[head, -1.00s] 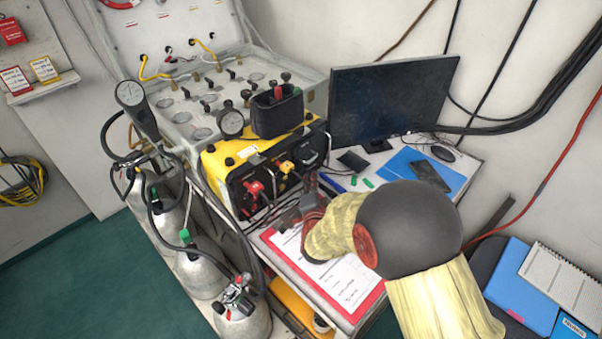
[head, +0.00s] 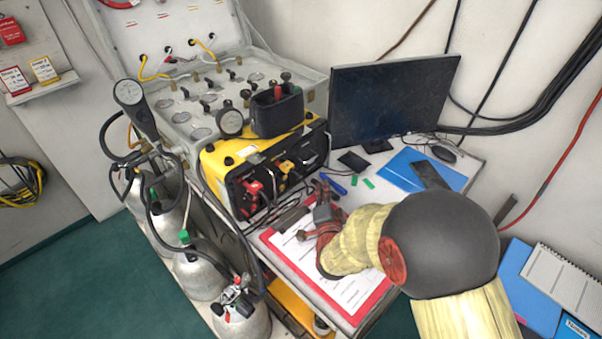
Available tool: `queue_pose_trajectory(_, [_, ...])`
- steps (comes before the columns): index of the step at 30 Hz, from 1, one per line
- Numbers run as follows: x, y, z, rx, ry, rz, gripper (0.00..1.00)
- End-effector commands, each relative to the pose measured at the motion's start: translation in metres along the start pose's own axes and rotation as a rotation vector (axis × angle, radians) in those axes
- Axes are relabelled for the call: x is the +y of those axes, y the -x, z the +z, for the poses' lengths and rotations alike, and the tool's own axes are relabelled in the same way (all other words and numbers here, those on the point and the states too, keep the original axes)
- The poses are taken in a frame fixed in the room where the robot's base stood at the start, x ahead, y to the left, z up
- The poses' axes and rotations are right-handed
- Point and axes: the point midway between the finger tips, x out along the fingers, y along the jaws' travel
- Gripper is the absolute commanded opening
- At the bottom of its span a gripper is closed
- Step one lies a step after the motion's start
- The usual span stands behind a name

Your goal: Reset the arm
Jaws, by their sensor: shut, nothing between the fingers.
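My arm (head: 440,245) reaches in from the lower right, with a yellowish sleeve and a dark round joint. My gripper (head: 302,233), grey with red parts, is shut and empty. It hangs over the upper part of a red clipboard (head: 352,318) with white sheets. The sleeve hides part of the sheets.
A monitor (head: 392,98) stands behind, with a blue folder (head: 400,172), a phone (head: 429,176) and a mouse (head: 443,153) in front. Gas cylinders (head: 200,268) with hoses stand at left. Blue binders (head: 530,290) lie at lower right. Green floor is free at far left.

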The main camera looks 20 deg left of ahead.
Motion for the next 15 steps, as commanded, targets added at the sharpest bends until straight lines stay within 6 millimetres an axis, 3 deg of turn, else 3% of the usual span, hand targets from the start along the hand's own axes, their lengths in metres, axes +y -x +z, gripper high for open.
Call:
queue_pose_trajectory(10, [-0.002,0.000,-0.003,-0.001,0.004,0.004,0.00])
queue_pose_trajectory(15, [-0.020,0.003,-0.033,-0.027,0.059,0.058,0.00])
